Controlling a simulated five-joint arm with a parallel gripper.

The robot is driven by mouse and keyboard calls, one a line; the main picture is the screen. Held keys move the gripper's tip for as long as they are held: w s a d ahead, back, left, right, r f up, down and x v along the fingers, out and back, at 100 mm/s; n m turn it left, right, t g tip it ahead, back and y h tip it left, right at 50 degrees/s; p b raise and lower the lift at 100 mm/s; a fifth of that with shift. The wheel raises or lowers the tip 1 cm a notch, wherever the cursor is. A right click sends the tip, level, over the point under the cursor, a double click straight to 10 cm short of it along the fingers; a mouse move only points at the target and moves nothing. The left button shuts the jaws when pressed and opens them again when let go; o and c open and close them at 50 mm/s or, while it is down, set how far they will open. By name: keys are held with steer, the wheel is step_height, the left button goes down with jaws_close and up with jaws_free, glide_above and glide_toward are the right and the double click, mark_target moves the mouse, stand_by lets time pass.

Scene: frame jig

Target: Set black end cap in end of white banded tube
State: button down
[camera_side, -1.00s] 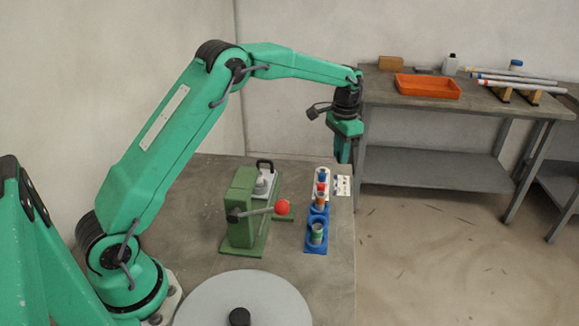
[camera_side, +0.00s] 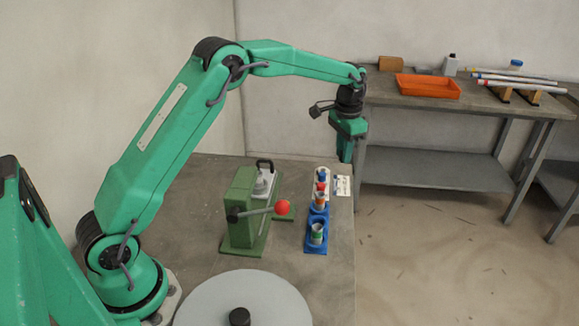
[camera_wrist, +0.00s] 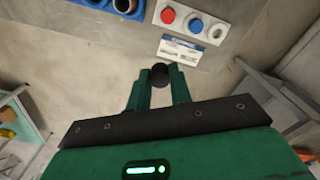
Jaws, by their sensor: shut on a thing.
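My gripper (camera_wrist: 160,82) is shut on a small dark round piece, the black end cap (camera_wrist: 160,73), which shows between the fingertips in the wrist view. In the side view my gripper (camera_side: 347,155) hangs at the far right edge of the bench, beyond the label card, and the cap cannot be made out. Several pale tubes (camera_side: 515,81) lie on yellow-brown supports on the back bench. Their bands are too small to tell which is the white banded one. My gripper is well apart from them.
A white cap strip (camera_wrist: 190,24) holds red and blue caps beside a label card (camera_wrist: 182,50). A blue holder (camera_side: 316,247) holds short cylinders. A green press (camera_side: 244,215) with a red-knobbed lever stands to its left. An orange tray (camera_side: 428,87) sits on the back bench. Open floor separates the benches.

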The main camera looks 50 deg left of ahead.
steer(key=shift+r, duration=0.85)
steer(key=shift+s+a+r, duration=0.1)
steer(key=shift+s+a, duration=0.2)
steer(key=shift+a, duration=0.1)
steer(key=s+a+n, duration=0.6)
steer(key=s+a, duration=0.7)
steer(key=s, duration=0.4)
steer(key=shift+s+a, duration=0.2)
steer(key=shift+s, duration=0.05)
steer(key=shift+f, duration=2.5)
